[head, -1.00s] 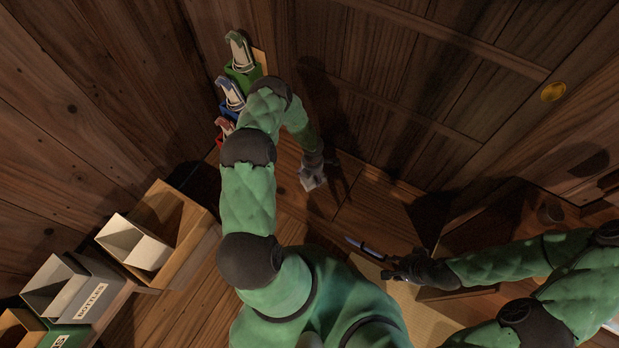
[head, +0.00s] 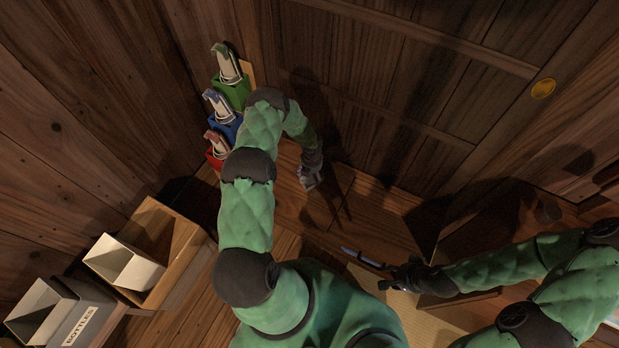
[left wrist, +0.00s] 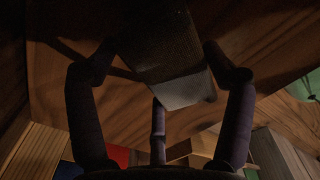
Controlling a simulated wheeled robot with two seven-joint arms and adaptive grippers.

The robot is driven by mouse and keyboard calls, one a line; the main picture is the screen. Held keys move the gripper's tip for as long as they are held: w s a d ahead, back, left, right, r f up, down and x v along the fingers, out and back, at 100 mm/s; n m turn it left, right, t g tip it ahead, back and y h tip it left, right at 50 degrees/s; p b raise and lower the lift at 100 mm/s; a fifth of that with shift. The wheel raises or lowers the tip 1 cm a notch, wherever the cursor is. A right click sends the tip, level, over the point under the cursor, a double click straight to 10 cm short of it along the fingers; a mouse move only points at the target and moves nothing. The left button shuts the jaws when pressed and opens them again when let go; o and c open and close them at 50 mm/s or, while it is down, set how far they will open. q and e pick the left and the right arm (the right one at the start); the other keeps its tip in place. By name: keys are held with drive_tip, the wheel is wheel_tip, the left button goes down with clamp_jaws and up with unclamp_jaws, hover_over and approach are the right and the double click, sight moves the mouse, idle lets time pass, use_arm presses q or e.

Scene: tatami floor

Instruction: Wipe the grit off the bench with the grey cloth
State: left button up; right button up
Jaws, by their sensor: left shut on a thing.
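No grit can be made out in either view. My right gripper (head: 398,274) is at the lower right, and a slim blue-tipped thing (head: 362,257) lies against it. Whether it holds that is unclear.
Green (head: 236,94), blue (head: 226,127) and red (head: 214,160) holders with pale items stand left of my left arm. A wooden box (head: 178,240) and a grey box labelled BOTTLES (head: 88,322) are at lower left. A plank wall (head: 380,100) closes the back.

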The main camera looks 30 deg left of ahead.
sight(313, 184)
use_arm(q)
drive_tip(key=shift+d, duration=0.15)
drive_tip(key=shift+d+f, duration=0.1)
drive_tip(key=shift+d, duration=1.05)
drive_tip(key=shift+s+d+p, duration=0.2)
drive_tip(key=shift+s+p, duration=0.7)
drive_tip(key=shift+s, duration=0.9)
drive_tip(key=shift+s+d+p, duration=0.2)
drive_tip(key=shift+s+p, duration=0.35)
drive_tip(key=shift+s, duration=1.55)
wheel_tip(313, 184, up, 6)
drive_tip(key=p, duration=0.5)
drive_tip(key=shift+r, duration=0.2)
wheel_tip(313, 184, up, 3)
drive_tip(key=shift+f+p, duration=0.1)
drive_tip(key=shift+p, duration=1.05)
